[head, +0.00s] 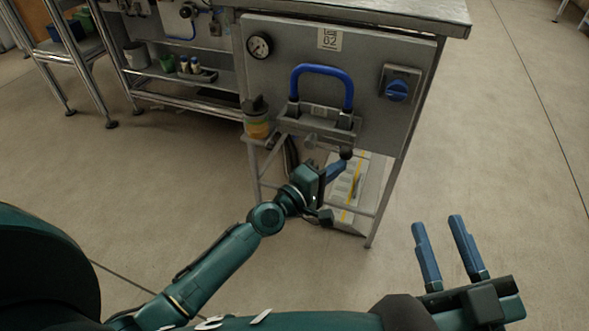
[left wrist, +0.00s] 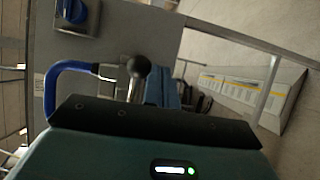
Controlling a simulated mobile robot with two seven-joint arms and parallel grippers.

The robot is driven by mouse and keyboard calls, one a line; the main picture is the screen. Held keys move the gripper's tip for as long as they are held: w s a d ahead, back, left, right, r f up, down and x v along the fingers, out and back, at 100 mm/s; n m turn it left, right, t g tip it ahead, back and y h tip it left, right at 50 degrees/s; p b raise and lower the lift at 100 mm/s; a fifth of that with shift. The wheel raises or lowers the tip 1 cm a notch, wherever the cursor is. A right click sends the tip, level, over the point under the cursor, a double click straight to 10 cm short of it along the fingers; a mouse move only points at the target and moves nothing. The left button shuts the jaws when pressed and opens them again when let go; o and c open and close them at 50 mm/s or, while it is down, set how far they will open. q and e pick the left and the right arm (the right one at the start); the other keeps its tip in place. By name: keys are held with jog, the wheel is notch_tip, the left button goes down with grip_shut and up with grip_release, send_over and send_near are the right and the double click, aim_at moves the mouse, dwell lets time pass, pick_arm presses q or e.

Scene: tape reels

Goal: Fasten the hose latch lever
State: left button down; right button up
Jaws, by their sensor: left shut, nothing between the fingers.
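The latch lever ends in a black ball knob (head: 346,152) below the bracket of the blue hose (head: 322,69) on a grey panel (head: 288,85). The knob also shows in the left wrist view (left wrist: 139,67), with a short stem. My left gripper (head: 342,163) is shut and empty, its blue fingers (left wrist: 160,88) close beside the knob; I cannot tell whether they touch it. The blue hose loop (left wrist: 52,85) is at the left in the wrist view. My right gripper (head: 437,220) is open and empty over the floor at lower right.
A pressure gauge (head: 259,45) and a blue rotary switch (head: 397,90) are on the panel. A jar with an orange-yellow body (head: 257,126) stands at its left edge. A grey box with a yellow stripe (head: 345,205) sits between the bench legs. The floor at right is clear.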

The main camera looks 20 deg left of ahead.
pick_arm(q)
jog(key=shift+a+r, duration=0.15)
jog(key=shift+a, duration=0.05)
pick_arm(e)
jog(key=shift+r+y, duration=0.3)
jog(key=shift+r, duration=0.3)
jog(key=shift+a+f, duration=0.1)
jog(key=shift+f, duration=0.05)
